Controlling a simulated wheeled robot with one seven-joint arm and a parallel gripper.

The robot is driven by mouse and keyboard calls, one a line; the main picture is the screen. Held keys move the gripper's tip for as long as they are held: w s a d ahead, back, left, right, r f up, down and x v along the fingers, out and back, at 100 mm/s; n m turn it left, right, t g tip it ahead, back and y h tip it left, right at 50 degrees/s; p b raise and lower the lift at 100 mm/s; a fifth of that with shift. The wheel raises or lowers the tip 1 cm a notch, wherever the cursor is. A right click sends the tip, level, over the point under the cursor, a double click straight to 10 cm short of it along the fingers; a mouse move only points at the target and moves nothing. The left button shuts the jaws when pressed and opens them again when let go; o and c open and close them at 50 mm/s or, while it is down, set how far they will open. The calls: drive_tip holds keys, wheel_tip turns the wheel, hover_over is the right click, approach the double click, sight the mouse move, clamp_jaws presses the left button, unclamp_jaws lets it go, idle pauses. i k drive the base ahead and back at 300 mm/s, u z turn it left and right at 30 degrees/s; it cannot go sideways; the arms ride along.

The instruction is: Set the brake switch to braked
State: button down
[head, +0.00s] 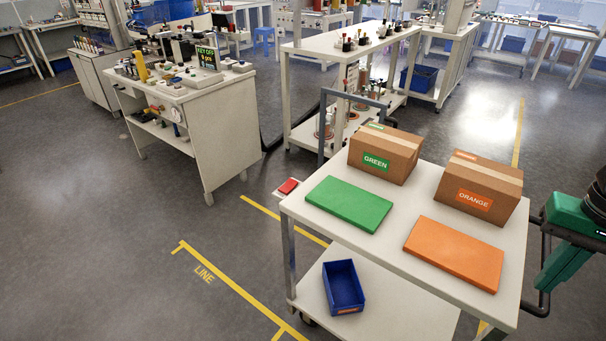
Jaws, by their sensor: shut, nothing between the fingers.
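A small red pad (288,186) on a pale plate shows beside the far left corner of the white cart (325,232). It may be the brake switch, but it is too small for me to tell that or its setting. The cart stands on the floor, with a dark caster (308,320) at its near left leg. My gripper is not identifiable in the head view.
The cart carries a green-labelled box (384,172), an orange-labelled box (478,207), a green slab (349,203) and an orange slab (455,253). A blue bin (343,286) sits on its lower shelf. A cluttered workbench (218,142) stands behind left. The left floor is open.

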sight(290, 184)
drive_tip(key=z, duration=1.4)
drive_tip(key=k, duration=0.85)
drive_tip(key=u, duration=1.35)
drive_tip(key=i, duration=1)
